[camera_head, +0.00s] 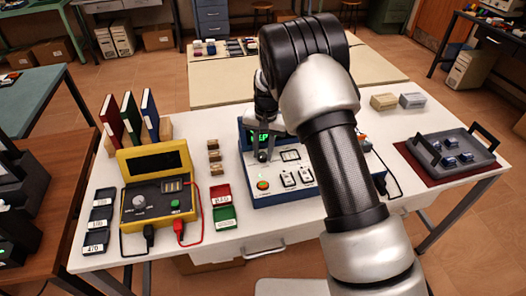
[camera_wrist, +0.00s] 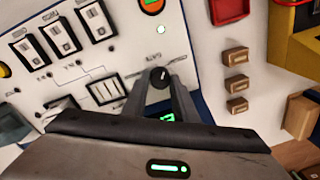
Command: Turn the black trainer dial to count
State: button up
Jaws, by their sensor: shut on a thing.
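The trainer (camera_head: 265,191) is a blue-edged box with a white sloping panel in the middle of the table. Its small black dial (camera_wrist: 159,76) has a light pointer mark and stands between my two fingertips in the wrist view. My gripper (camera_head: 262,153) reaches down onto the panel and is shut on the dial. The green-lit display (camera_head: 264,137) behind the dial appears to read "UP"; in the wrist view my gripper partly hides it. The printing around the dial is too blurred to read. My arm covers the trainer's right part in the head view.
A red-ringed button (camera_head: 263,185) and white switches (camera_head: 297,178) sit on the panel near the dial. A yellow meter case (camera_head: 158,195), red and green trays (camera_head: 222,207) and small wooden blocks (camera_head: 215,157) lie left. A grey tray (camera_head: 454,152) stands right.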

aim_at(266, 155)
jog(key=shift+m, duration=0.6)
jog(key=o, duration=1)
jog(key=shift+o, duration=0.2)
jog(key=shift+r, duration=0.1)
notch_tip(266, 155, up, 17)
jog(key=shift+s+d+r+p, duration=0.15)
jog(key=shift+d+p, duration=0.2)
jog(key=shift+d, duration=0.1)
